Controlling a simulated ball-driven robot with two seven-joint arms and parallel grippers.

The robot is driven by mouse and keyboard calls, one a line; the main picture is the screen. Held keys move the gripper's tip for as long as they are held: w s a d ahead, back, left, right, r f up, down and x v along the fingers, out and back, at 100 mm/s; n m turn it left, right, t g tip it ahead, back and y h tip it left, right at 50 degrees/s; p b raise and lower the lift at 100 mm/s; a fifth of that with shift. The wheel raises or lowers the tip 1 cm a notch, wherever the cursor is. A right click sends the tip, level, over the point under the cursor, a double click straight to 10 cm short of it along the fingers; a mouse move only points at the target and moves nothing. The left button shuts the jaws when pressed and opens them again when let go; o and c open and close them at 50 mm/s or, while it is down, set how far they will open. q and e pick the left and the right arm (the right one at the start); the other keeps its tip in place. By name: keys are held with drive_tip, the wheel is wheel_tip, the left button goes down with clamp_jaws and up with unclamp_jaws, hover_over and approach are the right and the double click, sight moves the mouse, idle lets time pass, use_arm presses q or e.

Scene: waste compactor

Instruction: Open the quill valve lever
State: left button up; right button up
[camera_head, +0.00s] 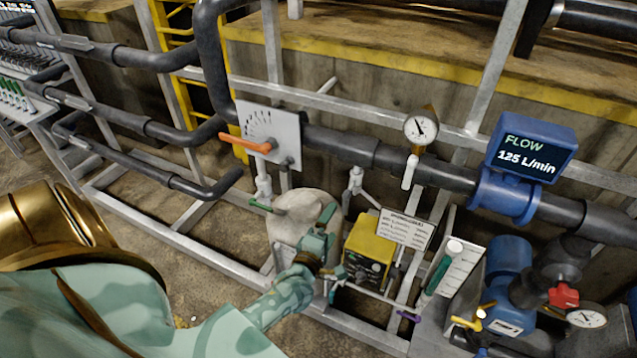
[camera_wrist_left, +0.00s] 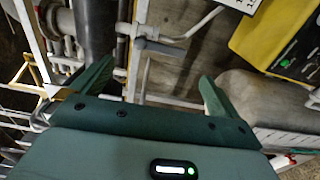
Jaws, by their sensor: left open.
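No label marks which lever is the quill valve lever, so I cannot tell which one it is. My left gripper (camera_head: 332,256) is near the left side of the yellow pump box, in front of the pale tank. In the left wrist view my left gripper (camera_wrist_left: 153,88) is open, with nothing held between its fingers. My right gripper is not in view.
A yellow pump box (camera_head: 368,250) and a pale rounded tank (camera_head: 297,208) stand close to the left gripper. Dark pipes, a pressure gauge (camera_head: 420,127) and a blue flow meter (camera_head: 522,148) run above. Grey frame rails (camera_head: 180,235) cross the floor.

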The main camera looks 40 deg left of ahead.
use_arm(q)
drive_tip(key=v, duration=0.7)
idle(0.3)
drive_tip(key=s+d+f+m+g+h, duration=0.1)
drive_tip(key=s+d+f+m+g, duration=0.15)
drive_tip(key=s+f+m, duration=0.35)
drive_tip(key=s+d+f+m+g+h, duration=0.1)
drive_tip(key=f+m+g+h, duration=0.2)
drive_tip(key=f, duration=0.5)
drive_tip(key=s+d+f+m+g, duration=0.2)
drive_tip(key=s+f+m, duration=0.2)
drive_tip(key=f+m, duration=0.25)
drive_tip(key=s+f+m+g+b, duration=0.1)
drive_tip(key=s+f+m+g, duration=0.3)
drive_tip(key=s+f, duration=0.3)
drive_tip(key=s+f+m+g+b, duration=0.2)
drive_tip(key=s+f+m+g, duration=0.3)
drive_tip(key=s, duration=1.3)
wheel_tip(320, 180, down, 3)
drive_tip(key=shift+s+d+f, duration=0.1)
drive_tip(key=shift+s+d, duration=0.15)
drive_tip(key=shift+s, duration=0.05)
